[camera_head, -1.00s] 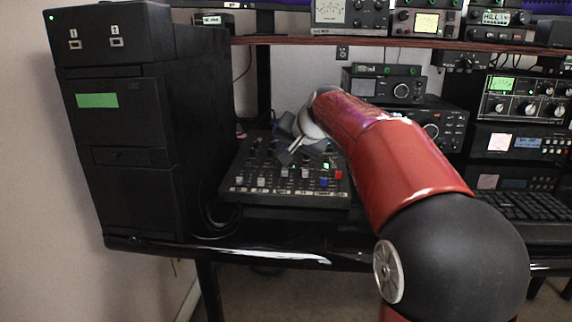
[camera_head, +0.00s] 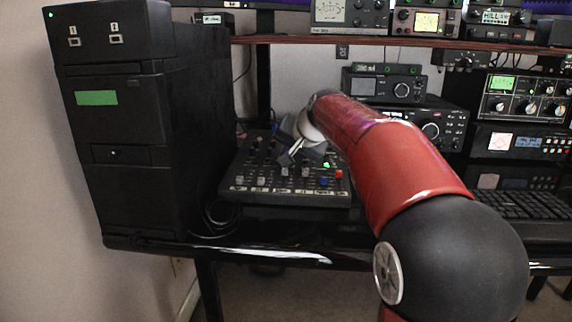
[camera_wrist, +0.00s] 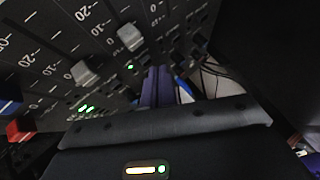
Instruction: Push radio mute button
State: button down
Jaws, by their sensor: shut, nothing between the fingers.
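A black mixer-like control panel (camera_head: 240,180) with sliders, knobs and small buttons lies on the desk. I cannot tell which control is the radio mute button. My gripper (camera_head: 287,158) is shut and empty, low over the panel's middle. In the wrist view the closed fingers (camera_wrist: 158,74) point at the panel near a small green light (camera_wrist: 130,67). Grey slider caps (camera_wrist: 130,36) stand beside them. Whether the fingertips touch the panel is unclear. A red button (camera_wrist: 18,129) and a blue button (camera_wrist: 10,106) show at the left of the wrist view.
A tall black computer tower (camera_head: 130,140) stands left of the panel. Radio units (camera_head: 432,128) and a keyboard (camera_head: 515,205) are on the right, with a shelf (camera_head: 300,41) of more radios above. Cables (camera_head: 218,215) hang between tower and panel.

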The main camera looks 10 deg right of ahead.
jog(key=shift+f+b, duration=0.3)
jog(key=shift+f, duration=0.1)
dwell(0.3)
jog(key=shift+r+p, duration=0.7)
jog(key=shift+r, duration=0.2)
jog(key=shift+r, duration=0.1)
jog(key=r+p, duration=0.1)
jog(key=r, duration=0.1)
jog(key=r+p, duration=0.1)
jog(key=p, duration=0.1)
jog(key=r+p, duration=0.1)
jog(key=r, duration=0.1)
jog(key=shift+s+a+r+p, duration=0.1)
jog(key=shift+s+r+p, duration=0.25)
jog(key=shift+p, duration=0.05)
